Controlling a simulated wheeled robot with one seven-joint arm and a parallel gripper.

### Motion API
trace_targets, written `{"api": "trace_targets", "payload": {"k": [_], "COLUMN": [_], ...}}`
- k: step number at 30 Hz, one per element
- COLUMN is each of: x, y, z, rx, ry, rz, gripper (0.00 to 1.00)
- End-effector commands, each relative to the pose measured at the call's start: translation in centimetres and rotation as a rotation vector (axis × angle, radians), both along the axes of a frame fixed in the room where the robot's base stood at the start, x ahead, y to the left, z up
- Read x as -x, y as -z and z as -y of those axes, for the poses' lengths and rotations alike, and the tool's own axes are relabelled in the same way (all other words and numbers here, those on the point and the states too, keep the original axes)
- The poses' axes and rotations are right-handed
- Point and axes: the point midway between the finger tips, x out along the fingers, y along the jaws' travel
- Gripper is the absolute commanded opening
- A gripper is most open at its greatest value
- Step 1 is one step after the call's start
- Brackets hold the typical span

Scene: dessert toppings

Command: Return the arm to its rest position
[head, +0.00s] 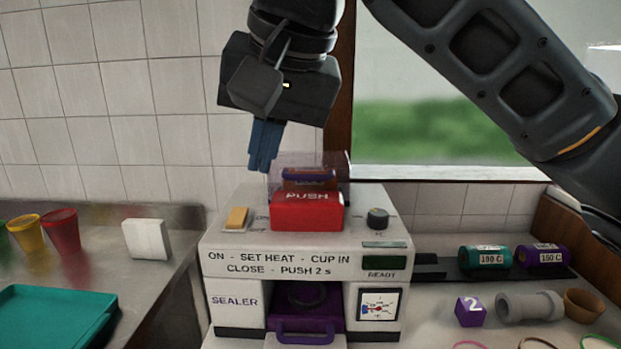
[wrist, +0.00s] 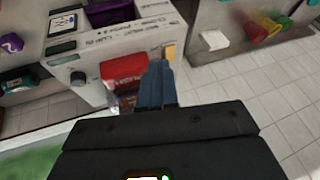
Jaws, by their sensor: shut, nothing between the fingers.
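My gripper (head: 263,165) hangs above the sealer, pointing down, with its blue fingers together and nothing between them. In the head view the fingertips are just left of and above the red PUSH block (head: 307,211). The wrist view also shows the blue fingers (wrist: 156,72) close together, in front of the red block (wrist: 122,73). The white sealer (head: 225,262) stands below, with a purple drawer (head: 305,325) in its opening. Whether the fingertips touch the clear guard behind the red block, I cannot tell.
A teal tray (head: 60,318) and coloured cups, one red (head: 62,231), are on the left counter beside a white block (head: 147,239). On the right are a green cylinder (head: 485,257), a purple cylinder (head: 541,256), a purple cube (head: 470,311) and a grey cylinder (head: 528,307). A tiled wall and window stand behind.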

Motion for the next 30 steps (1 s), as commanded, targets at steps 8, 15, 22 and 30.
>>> {"api": "trace_targets", "payload": {"k": [8,15,22,30], "x": [0.7,1.2,1.3,1.9], "y": [4.0,6.6,9.4,13.7], "z": [-4.1,-6.3,-6.3,-4.0], "rx": [-0.299,-0.580,-0.804,-0.971], "ry": [-0.128,-0.168,-0.124,0.011], "rz": [-0.013,0.030,0.112,0.245], "gripper": [0.00,0.00,0.00,0.00]}}
